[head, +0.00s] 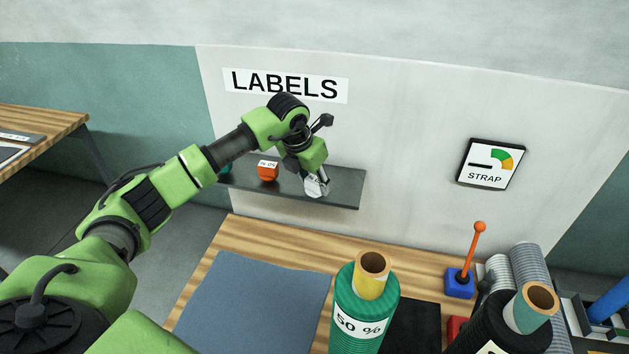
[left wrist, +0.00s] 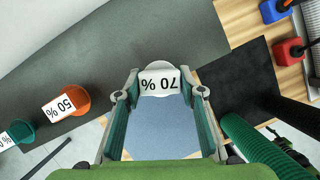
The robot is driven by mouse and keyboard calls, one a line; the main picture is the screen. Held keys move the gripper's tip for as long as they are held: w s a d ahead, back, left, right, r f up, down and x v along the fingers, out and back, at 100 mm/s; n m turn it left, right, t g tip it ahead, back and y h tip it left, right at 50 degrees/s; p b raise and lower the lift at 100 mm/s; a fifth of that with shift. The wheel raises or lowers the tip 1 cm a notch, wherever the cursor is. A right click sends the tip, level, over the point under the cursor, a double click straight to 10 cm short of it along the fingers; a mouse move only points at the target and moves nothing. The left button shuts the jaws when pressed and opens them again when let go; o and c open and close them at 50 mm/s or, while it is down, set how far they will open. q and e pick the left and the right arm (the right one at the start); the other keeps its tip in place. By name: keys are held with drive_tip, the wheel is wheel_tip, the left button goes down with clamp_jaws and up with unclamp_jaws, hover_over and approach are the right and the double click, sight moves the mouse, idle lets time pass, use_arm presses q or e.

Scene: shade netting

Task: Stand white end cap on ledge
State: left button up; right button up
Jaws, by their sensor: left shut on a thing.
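The white end cap (head: 315,187) is between the fingers of my left gripper (head: 318,186), at the right part of the dark grey ledge (head: 346,188) on the wall. In the left wrist view the cap (left wrist: 160,78) shows a "70 %" label, upside down in the picture, and my left gripper (left wrist: 160,92) is shut on it. The ledge (left wrist: 150,45) lies just beyond the cap there. I cannot tell whether the cap touches the ledge. My right gripper is not in view.
An orange cap (head: 268,172) labelled 50 % and a teal cap (head: 224,171) stand on the ledge to the left. Below is a wooden bench (head: 240,238) with a blue-grey sheet (head: 250,300), a green roll (head: 365,300) and an orange-knobbed lever (head: 478,240). The ledge's right end is clear.

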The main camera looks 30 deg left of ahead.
use_arm(q)
drive_tip(key=o, duration=1.5)
drive_tip(key=shift+f, duration=0.1)
drive_tip(key=shift+c, duration=0.2)
drive_tip(key=shift+r+p, duration=0.2)
drive_tip(key=shift+p, duration=0.1)
drive_tip(key=shift+r+b, duration=0.25)
drive_tip(key=shift+b, duration=0.05)
drive_tip(key=b+v, duration=0.3)
drive_tip(key=v, duration=0.8)
drive_tip(key=shift+s+r, duration=0.2)
drive_tip(key=shift+f, duration=0.1)
